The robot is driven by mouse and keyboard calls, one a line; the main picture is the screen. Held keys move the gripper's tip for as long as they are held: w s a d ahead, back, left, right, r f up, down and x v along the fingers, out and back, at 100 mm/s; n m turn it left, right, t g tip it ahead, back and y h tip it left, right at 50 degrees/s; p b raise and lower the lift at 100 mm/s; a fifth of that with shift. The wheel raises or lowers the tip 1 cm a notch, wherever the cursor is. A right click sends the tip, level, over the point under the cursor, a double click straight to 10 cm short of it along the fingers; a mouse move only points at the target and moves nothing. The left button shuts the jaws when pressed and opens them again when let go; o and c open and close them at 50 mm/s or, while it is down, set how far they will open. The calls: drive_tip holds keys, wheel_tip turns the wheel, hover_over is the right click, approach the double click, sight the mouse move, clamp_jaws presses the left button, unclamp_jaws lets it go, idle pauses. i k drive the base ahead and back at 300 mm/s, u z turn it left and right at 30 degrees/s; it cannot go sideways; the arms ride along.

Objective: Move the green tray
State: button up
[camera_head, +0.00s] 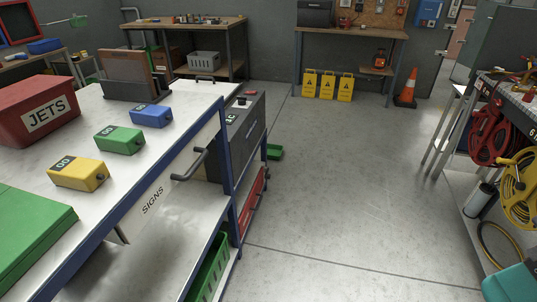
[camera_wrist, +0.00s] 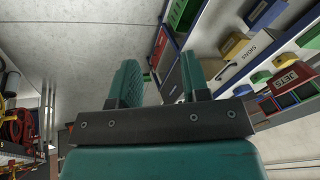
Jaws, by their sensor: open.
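Several green things show, and I cannot tell for sure which is the green tray. A small green tray (camera_head: 275,152) lies on the floor beyond the bench, partly hidden by the bench end. A slotted green basket (camera_head: 212,268) stands on the bench's lower shelf, cut by the frame's bottom. A flat green case (camera_head: 30,232) lies on the bench top at the lower left.
The bench (camera_head: 195,105) with a drawer marked SIGNS stands at left, its drawer handle (camera_head: 190,165) sticking out. Hose reels (camera_head: 490,130) stand at right. Yellow signs (camera_head: 327,86) and an orange cone (camera_head: 408,88) stand at the back. The floor between is clear.

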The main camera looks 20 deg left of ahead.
sight(274, 152)
drive_tip(key=i, duration=1.7)
drive_tip(key=u, duration=0.25)
drive_tip(key=i, duration=2)
drive_tip(key=u, duration=0.6)
drive_tip(key=i, duration=1.85)
drive_tip(key=u, duration=0.2)
